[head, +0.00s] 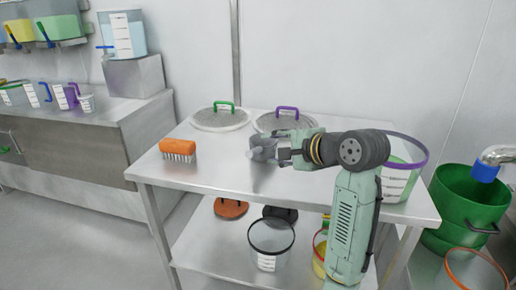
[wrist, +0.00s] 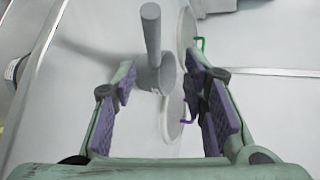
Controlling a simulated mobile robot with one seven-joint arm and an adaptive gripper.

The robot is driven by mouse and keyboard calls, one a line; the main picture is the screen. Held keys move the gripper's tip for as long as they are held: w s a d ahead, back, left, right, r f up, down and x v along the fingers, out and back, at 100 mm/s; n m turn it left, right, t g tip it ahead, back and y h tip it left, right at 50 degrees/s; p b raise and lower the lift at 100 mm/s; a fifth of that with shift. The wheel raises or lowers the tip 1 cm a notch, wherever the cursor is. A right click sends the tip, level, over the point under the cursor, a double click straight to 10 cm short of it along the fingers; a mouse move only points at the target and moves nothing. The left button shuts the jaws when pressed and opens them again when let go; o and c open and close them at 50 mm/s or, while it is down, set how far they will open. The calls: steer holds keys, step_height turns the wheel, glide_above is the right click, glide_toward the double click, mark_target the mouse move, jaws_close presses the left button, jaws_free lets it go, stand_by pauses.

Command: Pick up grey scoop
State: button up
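The grey scoop (head: 262,150) is on the steel table, near the middle of its top, just left of my gripper (head: 284,153) in the head view. In the wrist view the scoop (wrist: 152,40) shows its round handle and cup-like body ahead of the fingers and between them. My gripper (wrist: 161,82) is open there, with its purple-padded fingers wide apart. Bare gaps show on both sides of the scoop, and neither pad appears to touch it.
Two round lids, one with a green handle (head: 222,118) and one with a purple handle (head: 285,121), lie behind the scoop. An orange brush (head: 177,150) is at the left. A purple-rimmed container (head: 397,182) stands at the right. The table's front middle (head: 235,178) is clear.

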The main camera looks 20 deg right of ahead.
mark_target(258, 152)
steer(key=x, duration=0.4)
steer(key=shift+f, duration=0.1)
steer(key=x, duration=0.2)
steer(key=p+x, duration=0.1)
steer(key=x, duration=0.2)
steer(key=shift+s+a+f, duration=0.1)
steer(key=shift+f, duration=0.2)
steer(key=shift+c, duration=0.2)
jaws_close()
